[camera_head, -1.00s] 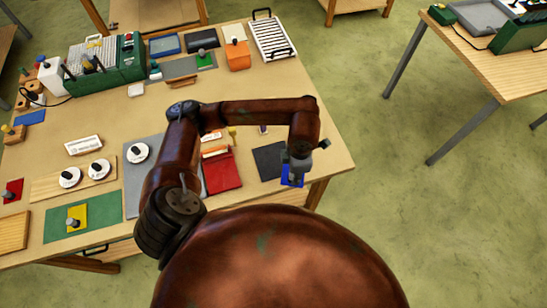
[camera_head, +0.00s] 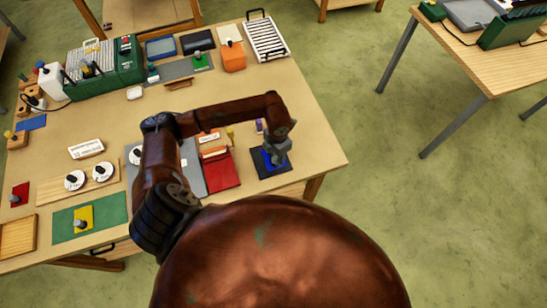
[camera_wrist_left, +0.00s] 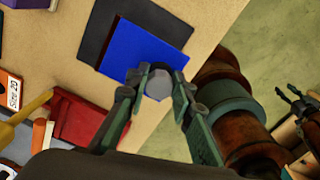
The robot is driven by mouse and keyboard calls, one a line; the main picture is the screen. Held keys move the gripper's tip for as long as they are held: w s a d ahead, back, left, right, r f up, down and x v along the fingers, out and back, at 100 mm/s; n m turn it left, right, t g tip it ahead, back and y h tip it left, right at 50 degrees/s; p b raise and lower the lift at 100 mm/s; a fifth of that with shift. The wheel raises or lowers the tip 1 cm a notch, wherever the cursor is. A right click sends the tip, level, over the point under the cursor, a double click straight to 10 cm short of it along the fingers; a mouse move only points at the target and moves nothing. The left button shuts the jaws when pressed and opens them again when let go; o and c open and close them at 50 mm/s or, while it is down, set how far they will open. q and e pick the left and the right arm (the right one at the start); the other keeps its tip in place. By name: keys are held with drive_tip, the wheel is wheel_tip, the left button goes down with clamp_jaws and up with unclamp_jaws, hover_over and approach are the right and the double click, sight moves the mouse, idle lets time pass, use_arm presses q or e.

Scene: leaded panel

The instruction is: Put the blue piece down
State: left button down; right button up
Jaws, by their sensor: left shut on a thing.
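The blue piece (camera_head: 267,161) is a flat square with a grey knob; it shows larger in the left wrist view (camera_wrist_left: 142,48). My left gripper (camera_head: 275,158) is shut on the knob, with a finger on each side of it in the left wrist view (camera_wrist_left: 158,86). The piece overlaps a dark square mat (camera_wrist_left: 98,28) near the table's front right corner, with mat showing along its sides. I cannot tell whether it touches the mat or hangs just above it. A dark fingered part at the left wrist view's right edge may be my right gripper (camera_wrist_left: 300,103).
A red piece (camera_head: 222,173) and a grey mat (camera_head: 191,166) lie left of the dark mat. A purple item (camera_head: 259,125) stands just behind it. The wooden table's (camera_head: 318,150) right edge is close by, with bare surface on that side.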

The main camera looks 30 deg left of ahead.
sight(274, 156)
use_arm(q)
drive_tip(key=shift+w+a+f, duration=0.3)
drive_tip(key=shift+a+f, duration=0.15)
drive_tip(key=shift+f, duration=0.15)
drive_tip(key=shift+w+a+f, duration=0.25)
drive_tip(key=shift+a+f, duration=0.15)
drive_tip(key=shift+f, duration=0.15)
wheel_tip(274, 156, down, 3)
drive_tip(key=shift+w+a+f+p, duration=0.1)
drive_tip(key=shift+a+f+p, duration=0.1)
drive_tip(key=shift+p, duration=0.95)
drive_tip(key=shift+f, duration=0.1)
drive_tip(key=shift+f, duration=0.15)
drive_tip(key=c, duration=1.7)
unclamp_jaws()
